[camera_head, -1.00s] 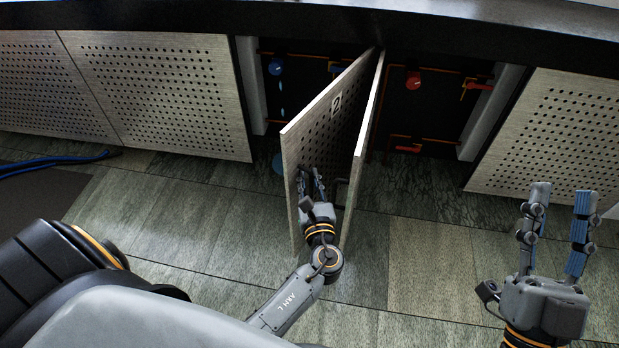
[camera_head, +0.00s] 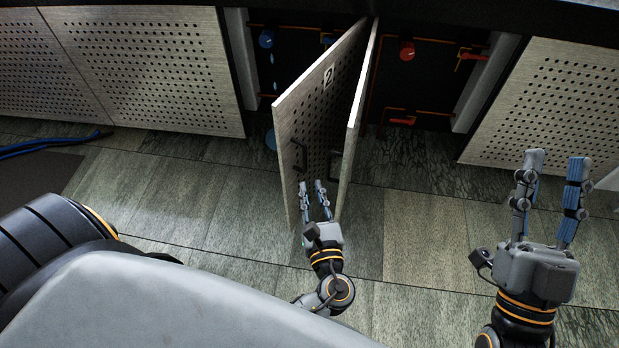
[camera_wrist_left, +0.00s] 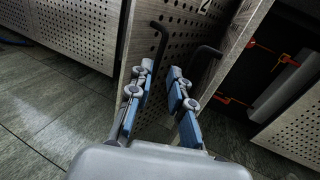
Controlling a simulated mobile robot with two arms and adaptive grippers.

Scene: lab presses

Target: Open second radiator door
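Two perforated radiator doors stand swung out from the cabinet, close together. The one marked 2 (camera_head: 321,108) is on the left and the other door (camera_head: 358,110) is beside it on the right. Each has a dark bar handle: the left handle (camera_head: 299,158) and the right handle (camera_head: 336,163). The handles also show in the left wrist view (camera_wrist_left: 158,42). My left gripper (camera_head: 313,184) is open and empty, just below and in front of the handles, its fingers apart. My right gripper (camera_head: 553,160) is open and empty at the right, above the floor.
The open cabinet behind holds a blue valve (camera_head: 267,39) and red valves (camera_head: 407,50). Closed perforated panels flank it at left (camera_head: 150,70) and right (camera_head: 550,100). Blue hoses (camera_head: 55,142) lie on the floor at left. Floor right of the doors is clear.

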